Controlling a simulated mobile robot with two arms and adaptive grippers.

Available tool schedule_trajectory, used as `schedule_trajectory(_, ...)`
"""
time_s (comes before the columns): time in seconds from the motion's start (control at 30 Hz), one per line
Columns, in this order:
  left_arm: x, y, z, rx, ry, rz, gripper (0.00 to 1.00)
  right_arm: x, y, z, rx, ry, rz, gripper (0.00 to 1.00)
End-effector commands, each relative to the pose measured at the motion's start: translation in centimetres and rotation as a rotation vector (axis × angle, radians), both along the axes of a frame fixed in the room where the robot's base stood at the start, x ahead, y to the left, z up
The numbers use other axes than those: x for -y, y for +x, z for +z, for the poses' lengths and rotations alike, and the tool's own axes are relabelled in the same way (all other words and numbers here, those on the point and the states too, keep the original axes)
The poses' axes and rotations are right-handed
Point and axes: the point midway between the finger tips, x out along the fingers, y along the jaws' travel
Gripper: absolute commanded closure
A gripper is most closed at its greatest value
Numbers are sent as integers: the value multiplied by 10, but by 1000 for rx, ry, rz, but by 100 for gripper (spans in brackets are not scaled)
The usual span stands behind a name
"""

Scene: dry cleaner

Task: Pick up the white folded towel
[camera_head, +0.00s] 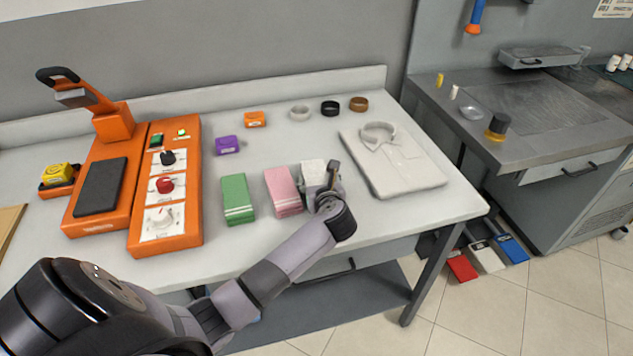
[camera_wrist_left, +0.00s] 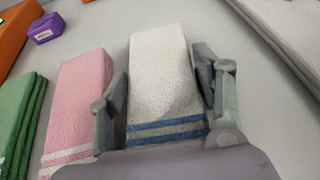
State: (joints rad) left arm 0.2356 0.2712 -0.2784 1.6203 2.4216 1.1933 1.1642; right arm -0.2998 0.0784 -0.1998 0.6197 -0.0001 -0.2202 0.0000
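The white folded towel (camera_wrist_left: 160,75) has blue stripes near its close end and lies on the table, to the right of the pink folded towel. In the head view the white towel (camera_head: 313,171) is partly hidden by my left gripper (camera_head: 325,183). In the left wrist view my left gripper (camera_wrist_left: 165,100) is open, with one finger on each side of the white towel. The left finger sits in the gap beside the pink towel. Whether the fingers touch the white towel, I cannot tell. My right gripper is not in view.
The pink towel (camera_head: 282,190) and green towel (camera_head: 238,197) lie to the left. An orange press (camera_head: 115,125) and control panel (camera_head: 192,220) stand further left. A folded white shirt (camera_head: 410,180) lies to the right. Rolled belts (camera_head: 330,108) and small boxes (camera_head: 227,146) are behind.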

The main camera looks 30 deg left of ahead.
Motion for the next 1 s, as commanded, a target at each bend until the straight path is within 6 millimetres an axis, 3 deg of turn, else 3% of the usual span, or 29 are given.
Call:
schedule_trajectory(0.43,0,0,0,0,0,0,72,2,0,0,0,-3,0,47)
schedule_trajectory(0.77,0,0,4,1,0,0,72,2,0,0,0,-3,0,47)
schedule_trajectory(1.0,1,0,34,5,-4,0,72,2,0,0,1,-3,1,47)
